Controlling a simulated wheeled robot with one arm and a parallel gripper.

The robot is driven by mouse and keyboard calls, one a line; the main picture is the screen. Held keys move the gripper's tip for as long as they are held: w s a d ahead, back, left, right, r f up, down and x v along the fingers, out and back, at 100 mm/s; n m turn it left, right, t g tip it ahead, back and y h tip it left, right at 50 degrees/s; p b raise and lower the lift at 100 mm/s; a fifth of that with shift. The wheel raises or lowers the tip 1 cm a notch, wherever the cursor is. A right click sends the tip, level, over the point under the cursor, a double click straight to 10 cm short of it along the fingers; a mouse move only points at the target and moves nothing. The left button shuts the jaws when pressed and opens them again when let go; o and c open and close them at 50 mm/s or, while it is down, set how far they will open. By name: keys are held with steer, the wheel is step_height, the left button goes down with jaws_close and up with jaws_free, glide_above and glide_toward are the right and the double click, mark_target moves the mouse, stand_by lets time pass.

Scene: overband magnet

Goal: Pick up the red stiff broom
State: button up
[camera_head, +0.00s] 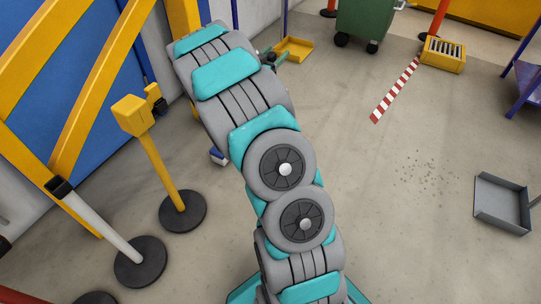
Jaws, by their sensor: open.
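I cannot make out a red stiff broom for certain in the head view. A red upright pole (440,17) stands at the top right behind a yellow slotted box, and its top is cut off. I cannot tell whether it belongs to a broom. My grey and teal arm fills the middle of the view and runs up to the top left.
Yellow and white posts on round black bases (183,212) stand at the left by a blue panel. A grey dustpan-like tray (499,203) lies at the right near scattered debris (430,172). A green wheeled bin (365,20) stands at the back.

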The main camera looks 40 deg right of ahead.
jaws_close()
stand_by(0.4)
stand_by(0.9)
